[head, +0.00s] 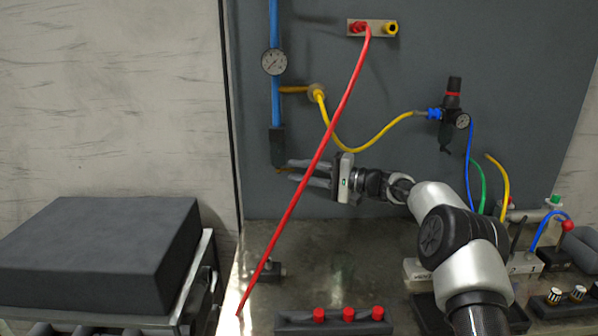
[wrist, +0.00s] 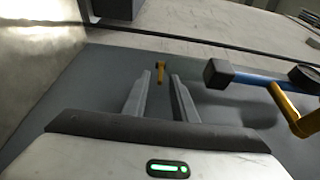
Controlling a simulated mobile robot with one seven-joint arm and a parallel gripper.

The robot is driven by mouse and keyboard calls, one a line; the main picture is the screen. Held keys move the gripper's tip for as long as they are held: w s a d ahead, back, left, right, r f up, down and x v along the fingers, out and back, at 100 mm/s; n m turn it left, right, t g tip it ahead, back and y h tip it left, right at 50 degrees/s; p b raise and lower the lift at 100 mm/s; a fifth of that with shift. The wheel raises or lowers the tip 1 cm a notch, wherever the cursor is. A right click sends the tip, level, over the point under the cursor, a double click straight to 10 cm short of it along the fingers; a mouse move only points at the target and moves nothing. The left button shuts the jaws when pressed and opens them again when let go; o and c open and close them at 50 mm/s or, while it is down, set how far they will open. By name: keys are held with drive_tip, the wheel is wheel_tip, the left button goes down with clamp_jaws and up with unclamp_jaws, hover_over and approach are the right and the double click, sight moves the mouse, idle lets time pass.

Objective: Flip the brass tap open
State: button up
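The small brass tap (head: 281,169) shows just below the dark block (head: 277,147) at the lower end of the blue pipe. In the head view it is small and partly hidden by my fingertips. My gripper (head: 291,170) points left at it, with its two fingers apart and nothing held. In the wrist view the brass tap (wrist: 160,68) lies just beyond the fingertips, in line with the gap of my gripper (wrist: 160,77). I cannot tell whether the fingers touch it. The dark block (wrist: 217,73) is right of the fingers there.
A red hose (head: 341,104) slants across in front of my fingers, down to the bench. A gauge (head: 274,61) sits on the blue pipe (head: 275,105), above a yellow branch (head: 293,90) with a yellow hose. A black fitting block (head: 335,322) with red knobs stands on the bench.

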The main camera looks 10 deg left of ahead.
drive_tip(key=s+d, duration=0.2)
drive_tip(key=d, duration=1.5)
drive_tip(key=shift+p, duration=0.3)
drive_tip(key=shift+s, duration=0.1)
drive_tip(key=s+a+r+n+g+h, duration=0.15)
drive_tip(key=s+h, duration=0.25)
drive_tip(key=s, duration=0.4)
drive_tip(key=s+a+r+h, duration=0.1)
drive_tip(key=s+r+h, duration=0.25)
drive_tip(key=s, duration=0.45)
drive_tip(key=s+d+f+t+h, duration=0.1)
drive_tip(key=s+d+t+h, duration=0.15)
drive_tip(key=s+d, duration=0.5)
drive_tip(key=s+d+f+t+h, duration=0.15)
drive_tip(key=s+d+h, duration=0.3)
drive_tip(key=s, duration=0.65)
drive_tip(key=s+d+f+t+h, duration=0.1)
drive_tip(key=s+d+h, duration=0.2)
drive_tip(key=s+d, duration=0.5)
wheel_tip(320, 180, up, 16)
drive_tip(key=s+a+p, duration=0.1)
drive_tip(key=p, duration=1.5)
drive_tip(key=shift+a+r, duration=0.15)
drive_tip(key=shift+a, duration=0.05)
drive_tip(key=shift+c, duration=0.3)
